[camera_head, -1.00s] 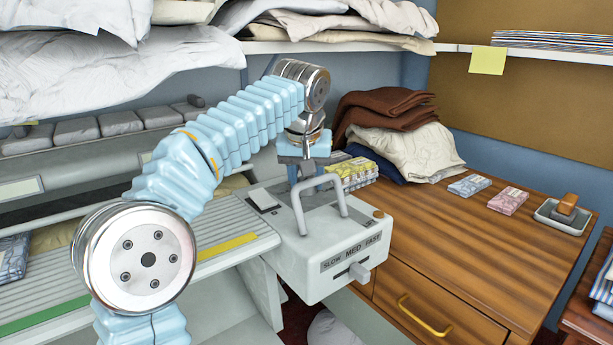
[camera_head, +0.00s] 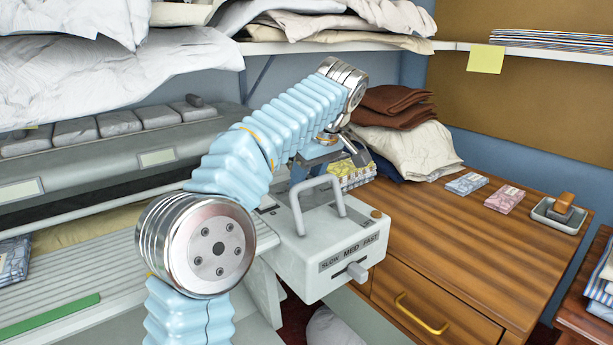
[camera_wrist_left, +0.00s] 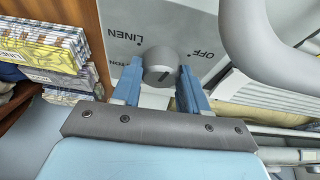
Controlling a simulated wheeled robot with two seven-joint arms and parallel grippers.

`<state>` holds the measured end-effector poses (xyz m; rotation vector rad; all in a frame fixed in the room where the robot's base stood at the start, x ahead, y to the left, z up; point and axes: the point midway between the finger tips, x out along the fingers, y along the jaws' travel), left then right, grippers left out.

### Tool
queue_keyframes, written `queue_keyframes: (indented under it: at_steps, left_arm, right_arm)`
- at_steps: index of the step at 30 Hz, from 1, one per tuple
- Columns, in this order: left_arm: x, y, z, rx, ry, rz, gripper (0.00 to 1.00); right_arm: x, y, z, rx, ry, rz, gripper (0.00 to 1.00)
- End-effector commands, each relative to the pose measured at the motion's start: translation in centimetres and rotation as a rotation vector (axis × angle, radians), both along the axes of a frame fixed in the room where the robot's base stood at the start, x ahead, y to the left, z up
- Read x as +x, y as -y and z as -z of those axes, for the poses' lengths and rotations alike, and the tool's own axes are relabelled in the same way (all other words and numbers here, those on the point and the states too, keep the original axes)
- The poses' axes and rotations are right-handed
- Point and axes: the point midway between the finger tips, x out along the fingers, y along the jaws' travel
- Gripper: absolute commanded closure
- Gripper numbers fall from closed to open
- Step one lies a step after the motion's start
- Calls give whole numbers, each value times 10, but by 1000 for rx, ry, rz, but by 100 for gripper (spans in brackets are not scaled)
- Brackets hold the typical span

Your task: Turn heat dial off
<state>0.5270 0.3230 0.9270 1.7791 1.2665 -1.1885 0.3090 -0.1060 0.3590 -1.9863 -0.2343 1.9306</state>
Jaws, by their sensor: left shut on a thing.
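The heat dial (camera_wrist_left: 160,66) is a grey round knob on a light panel. "LINEN" is printed to its left and "OFF" to its right in the left wrist view, with part of another label ending in "TON" at lower left. My left gripper (camera_wrist_left: 161,84) has its two blue fingers on either side of the dial and is shut on it. A dark mark shows on the knob's near side; I cannot tell which setting it marks. In the head view my left gripper (camera_head: 303,172) is over the control box (camera_head: 320,245), behind the handle, and the dial is hidden. My right gripper is not in view.
A grey looped handle (camera_head: 318,183) rises from the box close to my gripper. The speed lever (camera_head: 356,271) sticks out in front. Patterned packs (camera_head: 350,178) lie behind the box. A wooden cabinet (camera_head: 450,250) with folded cloths stands to the right.

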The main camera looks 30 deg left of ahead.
Motion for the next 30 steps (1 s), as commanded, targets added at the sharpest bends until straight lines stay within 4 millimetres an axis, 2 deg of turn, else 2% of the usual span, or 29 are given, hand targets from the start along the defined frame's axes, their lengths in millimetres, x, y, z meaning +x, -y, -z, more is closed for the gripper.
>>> queue_keyframes:
  at_steps: [15, 21, 30]
  left_arm:
    - [4, 1, -1, 2, 4, -453, 87]
    - [4, 1, -1, 4, 5, -570, 87]
    - [4, 0, -1, 1, 6, -655, 87]
  right_arm:
    - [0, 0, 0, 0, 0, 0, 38]
    - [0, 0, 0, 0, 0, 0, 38]
    - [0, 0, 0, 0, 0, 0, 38]
